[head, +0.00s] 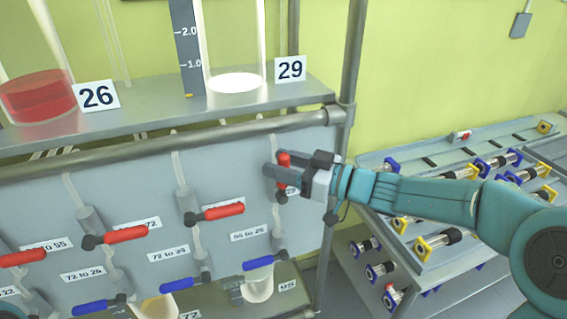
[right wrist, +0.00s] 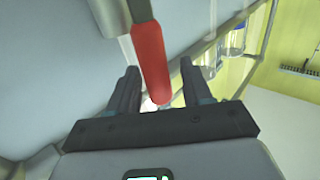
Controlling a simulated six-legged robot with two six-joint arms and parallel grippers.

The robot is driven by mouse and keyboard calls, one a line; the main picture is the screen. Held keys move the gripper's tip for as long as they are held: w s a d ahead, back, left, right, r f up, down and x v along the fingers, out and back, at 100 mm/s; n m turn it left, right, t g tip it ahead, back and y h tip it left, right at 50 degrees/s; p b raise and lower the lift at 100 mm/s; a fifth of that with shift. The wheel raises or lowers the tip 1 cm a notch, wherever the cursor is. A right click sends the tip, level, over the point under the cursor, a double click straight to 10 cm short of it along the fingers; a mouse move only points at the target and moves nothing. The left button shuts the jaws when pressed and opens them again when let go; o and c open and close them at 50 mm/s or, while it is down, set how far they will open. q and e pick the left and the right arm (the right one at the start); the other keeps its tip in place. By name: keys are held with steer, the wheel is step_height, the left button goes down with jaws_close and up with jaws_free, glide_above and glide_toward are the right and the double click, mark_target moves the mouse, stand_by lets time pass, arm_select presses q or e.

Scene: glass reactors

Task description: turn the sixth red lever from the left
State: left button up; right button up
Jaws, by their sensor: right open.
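Red levers are mounted in a row on a grey panel. Three lie nearly horizontal in the head view: one at the left edge (head: 22,258), one beside it (head: 125,235) and one farther right (head: 220,211). The rightmost visible red lever (head: 284,161) looks upright and is partly covered by my right gripper (head: 277,177). In the right wrist view this red lever (right wrist: 151,62) reaches down between the two open fingers of my right gripper (right wrist: 160,82). I cannot tell whether either finger touches it. My left gripper is not in view.
Blue levers (head: 257,263) sit in a lower row, with white labels between. A shelf (head: 150,122) above carries glass vessels, one with red liquid (head: 38,97). A metal post (head: 345,90) stands right of the panel. A rack of cylindrical parts (head: 430,160) stands at right.

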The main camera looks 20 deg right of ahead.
jaws_close()
steer(key=shift+d, duration=0.1)
steer(key=shift+d+f, duration=0.1)
steer(key=shift+f, duration=0.05)
steer(key=d+f+m+t+h+b, duration=0.4)
steer(key=m+t+b, duration=0.3)
steer(key=m+b, duration=0.6)
steer(key=d+f+m+t+h+b, duration=0.4)
steer(key=m+t+h+b, duration=0.3)
steer(key=m+b, duration=0.6)
steer(key=shift+w+f+t+b, duration=0.2)
steer(key=shift+f+t+b, duration=0.2)
steer(key=shift+b, duration=0.5)
